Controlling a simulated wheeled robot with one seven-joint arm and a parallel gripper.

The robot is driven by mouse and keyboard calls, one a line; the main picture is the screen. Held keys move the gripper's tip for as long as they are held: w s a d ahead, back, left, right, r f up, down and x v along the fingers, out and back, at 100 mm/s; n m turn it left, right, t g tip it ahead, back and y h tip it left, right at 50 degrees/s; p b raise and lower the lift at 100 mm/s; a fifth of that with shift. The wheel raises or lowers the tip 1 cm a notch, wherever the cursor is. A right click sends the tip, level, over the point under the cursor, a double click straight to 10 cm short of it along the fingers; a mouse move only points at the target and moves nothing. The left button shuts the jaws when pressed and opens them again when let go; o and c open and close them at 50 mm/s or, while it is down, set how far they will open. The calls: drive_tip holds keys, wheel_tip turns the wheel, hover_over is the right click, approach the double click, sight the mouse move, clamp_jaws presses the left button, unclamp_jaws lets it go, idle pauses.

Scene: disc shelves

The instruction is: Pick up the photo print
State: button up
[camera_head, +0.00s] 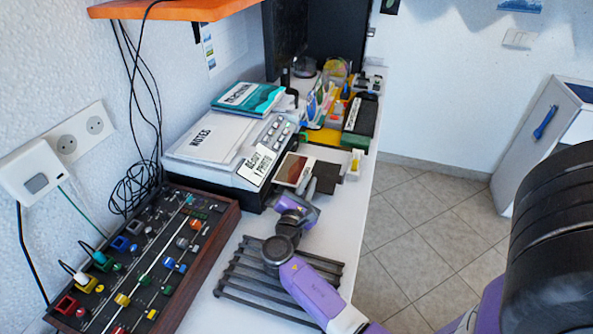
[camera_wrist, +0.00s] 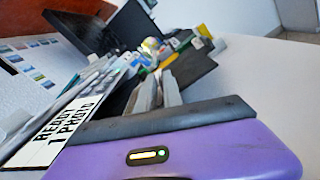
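The photo print (camera_head: 294,169), a small card with a brown and orange picture and a pale border, shows in the head view. It is at the front right of a white printer (camera_head: 214,143) whose label reads "READY 1 PHOTO". My gripper (camera_head: 308,184) is at the right edge of the print and overlaps it in the picture. In the wrist view, the grey fingers (camera_wrist: 160,92) are close together beside the printer label (camera_wrist: 62,131). The print cannot be made out clearly there, and I cannot tell whether the fingers hold it.
A dark flat piece (camera_head: 326,178) lies right of my fingers. A control panel with knobs (camera_head: 140,262) and a slatted grey rack (camera_head: 258,286) are in front. Several coloured items crowd the back of the counter. An orange shelf (camera_head: 170,9) overhangs at upper left.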

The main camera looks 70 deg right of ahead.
clamp_jaws()
